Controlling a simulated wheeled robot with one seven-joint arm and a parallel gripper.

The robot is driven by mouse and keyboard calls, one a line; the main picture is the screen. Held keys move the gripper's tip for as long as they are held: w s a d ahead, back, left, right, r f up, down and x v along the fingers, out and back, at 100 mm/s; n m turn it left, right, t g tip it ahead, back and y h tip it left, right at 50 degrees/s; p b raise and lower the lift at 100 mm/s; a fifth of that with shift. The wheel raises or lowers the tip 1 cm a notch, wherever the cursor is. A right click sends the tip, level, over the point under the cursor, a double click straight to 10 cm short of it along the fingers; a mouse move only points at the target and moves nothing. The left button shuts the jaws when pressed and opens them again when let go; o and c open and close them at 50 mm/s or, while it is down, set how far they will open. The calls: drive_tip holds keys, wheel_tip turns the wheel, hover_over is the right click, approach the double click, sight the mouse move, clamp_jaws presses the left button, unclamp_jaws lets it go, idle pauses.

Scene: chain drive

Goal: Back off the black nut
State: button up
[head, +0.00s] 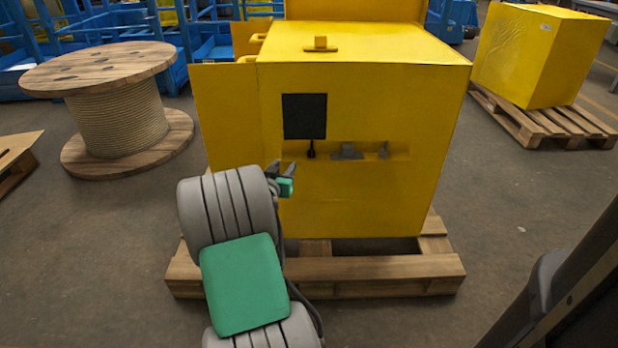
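A yellow box-shaped machine (410,190) stands on a pallet, with a shallow recess across its front face. In the recess sit a small black part with a short stem (311,150), a grey block-like part (347,151) and a small grey upright part (384,150). They are too small to tell which, if any, is the black nut. My gripper (282,166) is in front of the machine's face, left of and a little below the recess parts. Its dark fingers look apart, with nothing visible between them. It appears clear of the parts.
A black square panel (304,116) is above the black part. A yellow door panel (226,118) sticks out at the left. The wooden pallet (370,267) juts out in front. A cable reel (118,118) stands left, another yellow box (535,55) right.

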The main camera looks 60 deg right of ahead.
sight(310, 154)
drive_tip(key=s+d, duration=0.1)
drive_tip(key=d, duration=0.3)
drive_tip(key=s+d+f+h+b, duration=0.1)
drive_tip(key=d, duration=0.2)
drive_tip(key=s+d+h+b, duration=0.1)
drive_tip(key=d, duration=0.3)
drive_tip(key=shift+d+f, duration=0.15)
drive_tip(key=shift+d, duration=0.15)
clamp_jaws()
drive_tip(key=shift+a, duration=0.2)
drive_tip(key=shift+s+d, duration=0.1)
